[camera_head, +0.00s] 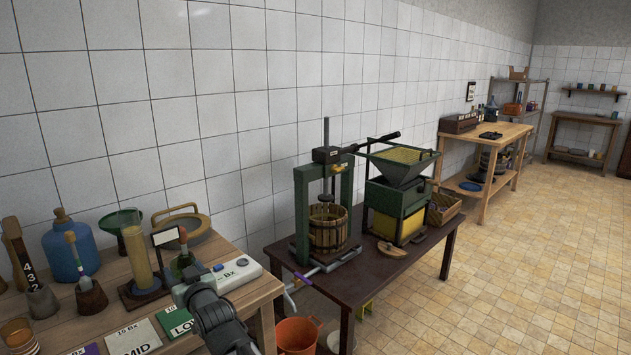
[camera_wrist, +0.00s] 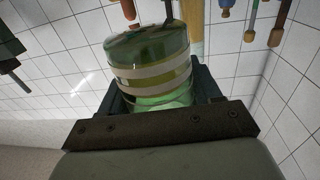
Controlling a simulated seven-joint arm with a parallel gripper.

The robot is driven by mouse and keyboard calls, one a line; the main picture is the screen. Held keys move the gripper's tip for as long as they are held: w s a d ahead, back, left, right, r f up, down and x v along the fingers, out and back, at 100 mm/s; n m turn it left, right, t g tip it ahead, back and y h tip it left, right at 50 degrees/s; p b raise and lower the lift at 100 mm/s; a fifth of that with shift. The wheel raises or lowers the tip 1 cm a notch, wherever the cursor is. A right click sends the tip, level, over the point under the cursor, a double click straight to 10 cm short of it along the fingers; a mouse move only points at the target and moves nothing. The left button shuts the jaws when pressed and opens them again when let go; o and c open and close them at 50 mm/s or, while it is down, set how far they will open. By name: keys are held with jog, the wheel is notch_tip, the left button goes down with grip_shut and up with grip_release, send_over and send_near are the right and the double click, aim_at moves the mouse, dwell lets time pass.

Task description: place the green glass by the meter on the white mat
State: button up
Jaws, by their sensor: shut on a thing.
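My gripper (camera_head: 190,274) is shut on the green glass (camera_wrist: 152,52), above the left wooden table beside the meter. In the wrist view the jaws (camera_wrist: 160,88) close around the glass, which has pale bands around it. In the head view the glass is small and partly hidden by my gripper. The meter, a white box marked Bx (camera_head: 240,275), lies near the table's right end. The white mat marked 15 Bx MID (camera_head: 137,338) lies at the table's front, left of a green mat marked LOW (camera_head: 175,321). No object is seen on the visible part of the white mat.
A glass cylinder (camera_head: 138,258) on a dark base, a blue jug (camera_head: 70,250) and a wooden holder (camera_head: 91,296) stand left and behind. A purple mat (camera_head: 87,350) is at the front. A dark table (camera_head: 340,291) with a press is to the right.

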jog(key=w+d+r+m+t+h, duration=0.1)
jog(key=w+d+m+h, duration=0.3)
jog(key=d, duration=1.3)
jog(key=w+d+m+t+h, duration=0.15)
jog(key=w+d+h, duration=0.4)
jog(key=d, duration=1.15)
jog(key=w+d+r+m+t+h, duration=0.1)
jog(key=w+d+m+t+h, duration=0.35)
jog(key=d, duration=1.25)
jog(key=s+a+n+g+y, duration=0.2)
jog(key=s+a+n+y, duration=0.15)
jog(key=a, duration=1.05)
jog(key=s+a+f+n+g+y, duration=0.15)
jog(key=a+y, duration=0.25)
jog(key=a, duration=0.9)
jog(key=s+a+n+g+y, duration=0.2)
jog(key=s+a+n+y, duration=0.15)
jog(key=a, duration=1.05)
jog(key=s+a+n+g+y, duration=0.2)
jog(key=s+a, duration=0.8)
jog(key=a, duration=0.4)
jog(key=s+a+f+n+g+y, duration=0.1)
jog(key=s+a+n+g+y, duration=0.1)
jog(key=s+a, duration=0.9)
jog(key=s+a+n+g+y, duration=0.3)
jog(key=s+a, duration=0.7)
jog(key=a, duration=0.8)
jog(key=shift+s+f+g+y, duration=0.2)
jog(key=shift+f+g+y, duration=0.25)
jog(key=shift+g, duration=0.3)
